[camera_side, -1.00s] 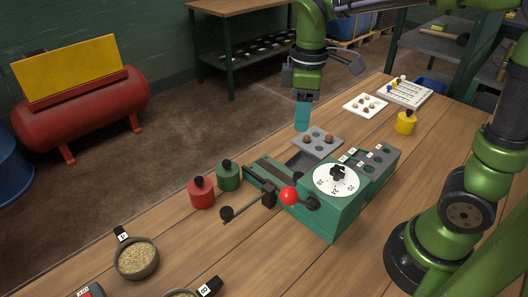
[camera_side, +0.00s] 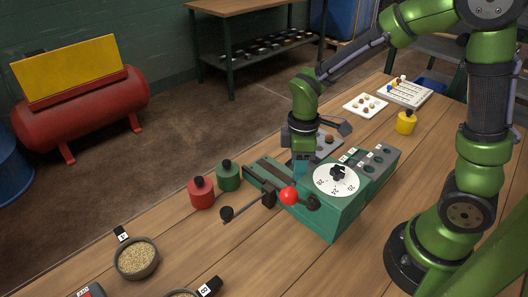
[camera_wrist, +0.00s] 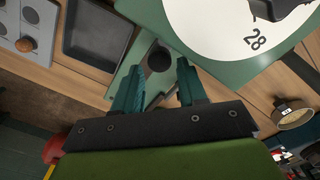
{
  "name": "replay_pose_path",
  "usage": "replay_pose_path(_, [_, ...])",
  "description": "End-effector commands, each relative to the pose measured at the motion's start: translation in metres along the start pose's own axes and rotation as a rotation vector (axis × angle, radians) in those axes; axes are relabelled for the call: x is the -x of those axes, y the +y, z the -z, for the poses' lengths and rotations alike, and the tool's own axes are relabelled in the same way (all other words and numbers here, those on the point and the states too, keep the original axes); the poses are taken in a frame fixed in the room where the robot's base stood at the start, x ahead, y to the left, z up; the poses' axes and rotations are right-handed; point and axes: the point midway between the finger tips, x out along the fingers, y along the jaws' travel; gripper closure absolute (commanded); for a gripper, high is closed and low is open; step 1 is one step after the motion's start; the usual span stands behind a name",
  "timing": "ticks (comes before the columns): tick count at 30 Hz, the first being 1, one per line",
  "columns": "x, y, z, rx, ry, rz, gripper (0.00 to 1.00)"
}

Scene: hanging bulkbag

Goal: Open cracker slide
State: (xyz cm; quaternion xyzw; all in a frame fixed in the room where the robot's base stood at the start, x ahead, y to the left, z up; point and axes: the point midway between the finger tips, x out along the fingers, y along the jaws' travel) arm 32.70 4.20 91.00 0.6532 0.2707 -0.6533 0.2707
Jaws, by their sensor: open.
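The cracker is a green machine (camera_side: 330,212) with a white numbered dial (camera_side: 336,180), which fills the top right of the wrist view (camera_wrist: 225,25). In the side view, a lever with a red ball (camera_side: 289,196) is on its front, and a flat green channel section (camera_side: 268,172) extends left. I cannot tell whether the fingers touch the knob.
Red (camera_side: 202,193) and green (camera_side: 228,176) canisters stand left of the machine. A grey tray with nuts (camera_wrist: 25,28) and an empty dark tray (camera_wrist: 97,35) lie close by. A grain bowl (camera_side: 136,260) is at front left. A yellow canister (camera_side: 405,123) stands at back right.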

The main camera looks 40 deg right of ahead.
Motion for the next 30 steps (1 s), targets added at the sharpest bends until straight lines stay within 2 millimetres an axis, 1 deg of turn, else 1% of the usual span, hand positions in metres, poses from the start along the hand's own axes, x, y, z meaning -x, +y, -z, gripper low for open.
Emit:
replay_pose_path(1, [-0.007,-0.001,0.0,0.0,-0.003,0.003,0.58])
replay_pose_path(3, [-0.014,0.0,0.0,0.0,-0.003,0.002,0.58])
replay_pose_path(6, [-0.019,0.0,0.0,0.0,-0.001,0.001,0.58])
replay_pose_path(15, [-0.021,0.0,0.0,0.0,0.001,-0.001,0.58])
replay_pose_path(17, [-0.021,0.0,0.0,0.0,0.001,0.0,0.66])
replay_pose_path(21, [-0.021,0.0,0.0,0.0,0.0,0.0,0.88])
replay_pose_path(24, [-0.021,0.0,0.0,0.0,0.0,0.0,1.0])
replay_pose_path(30, [-0.021,0.0,0.001,0.0,0.0,0.0,1.0])
